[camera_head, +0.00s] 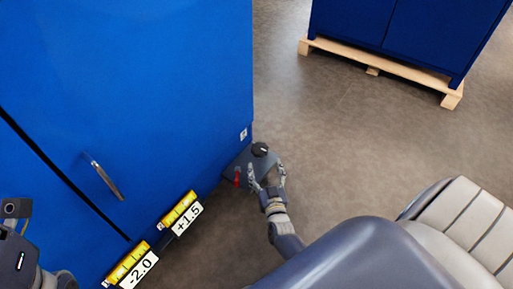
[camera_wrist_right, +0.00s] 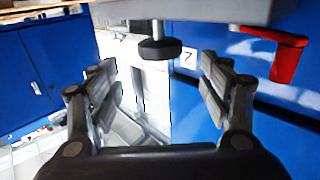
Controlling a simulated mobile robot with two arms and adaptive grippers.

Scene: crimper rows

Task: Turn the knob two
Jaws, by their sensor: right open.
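A black round knob (camera_head: 260,149) sits on a small grey plate (camera_head: 238,161) at the lower corner of a blue cabinet. In the right wrist view the knob (camera_wrist_right: 160,49) is on a short pale shaft, ahead of and above the middle of my finger gap. A small white label (camera_wrist_right: 189,57) reading "2" is on the blue panel beside it; a label (camera_head: 243,134) also shows in the head view. My right gripper (camera_head: 267,171) is open, just below the knob in the picture, and does not appear to touch it. Part of my left arm (camera_head: 20,255) shows at the left edge; its fingers are not visible.
A red lever (camera_head: 237,177) is close to the left of my right gripper; it also shows in the right wrist view (camera_wrist_right: 288,58). The blue cabinet (camera_head: 140,90) fills the left, with a metal handle (camera_head: 103,178). Open floor (camera_head: 340,150) lies right.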

